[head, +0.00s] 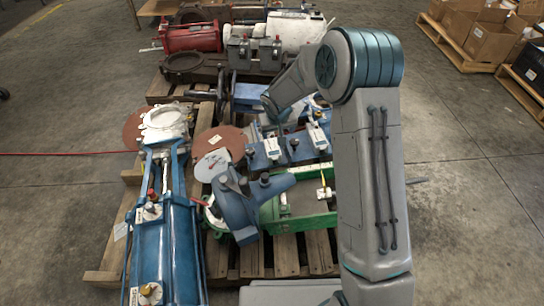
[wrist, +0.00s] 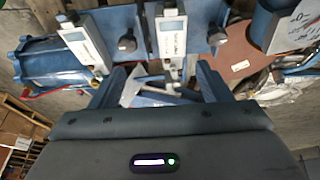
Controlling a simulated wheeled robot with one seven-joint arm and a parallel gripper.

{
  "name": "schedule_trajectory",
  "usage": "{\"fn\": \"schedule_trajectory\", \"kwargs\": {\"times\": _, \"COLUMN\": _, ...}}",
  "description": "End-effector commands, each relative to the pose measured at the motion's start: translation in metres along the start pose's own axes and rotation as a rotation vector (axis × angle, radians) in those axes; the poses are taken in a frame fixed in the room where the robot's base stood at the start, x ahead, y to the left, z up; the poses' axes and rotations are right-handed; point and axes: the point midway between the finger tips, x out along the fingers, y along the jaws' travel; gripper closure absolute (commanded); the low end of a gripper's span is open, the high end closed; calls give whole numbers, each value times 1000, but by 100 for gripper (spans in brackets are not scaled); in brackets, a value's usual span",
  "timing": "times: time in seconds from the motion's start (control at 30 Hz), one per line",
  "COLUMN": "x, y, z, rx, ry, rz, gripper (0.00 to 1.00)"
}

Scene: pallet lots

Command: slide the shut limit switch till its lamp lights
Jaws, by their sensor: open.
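Two white limit switch boxes sit side by side on blue brackets. In the head view they are the left switch (head: 273,148) and the right switch (head: 318,136). The wrist view sees them from the opposite side, as one switch (wrist: 85,46) at left and one (wrist: 171,38) near the middle. Their labels are too small to read, so I cannot tell which is the shut one. My gripper (wrist: 160,86) is open, its fingers spread below the middle switch, with a pale metal piece showing between them. I see no lit lamp. The fingertips are not clear in the head view.
A long blue cylinder (head: 166,255) lies at the left of the pallet. A green frame (head: 300,222) and a brown disc (head: 232,136) are close to the switches. Dark round knobs (wrist: 127,43) stand beside the switches. Bare concrete floor (head: 465,215) lies to the right.

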Motion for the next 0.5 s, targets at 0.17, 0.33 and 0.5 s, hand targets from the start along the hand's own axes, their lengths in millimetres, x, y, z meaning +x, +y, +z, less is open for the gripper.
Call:
{"fn": "schedule_trajectory", "kwargs": {"times": 0.17, "x": 37, "y": -18, "z": -2, "rx": -4, "ry": 15, "rz": -26, "gripper": 29}}
{"fn": "schedule_trajectory", "kwargs": {"times": 0.33, "x": 55, "y": -20, "z": -2, "rx": -4, "ry": 16, "rz": -29, "gripper": 29}}
{"fn": "schedule_trajectory", "kwargs": {"times": 0.5, "x": 88, "y": -21, "z": -2, "rx": -4, "ry": 15, "rz": -29, "gripper": 29}}
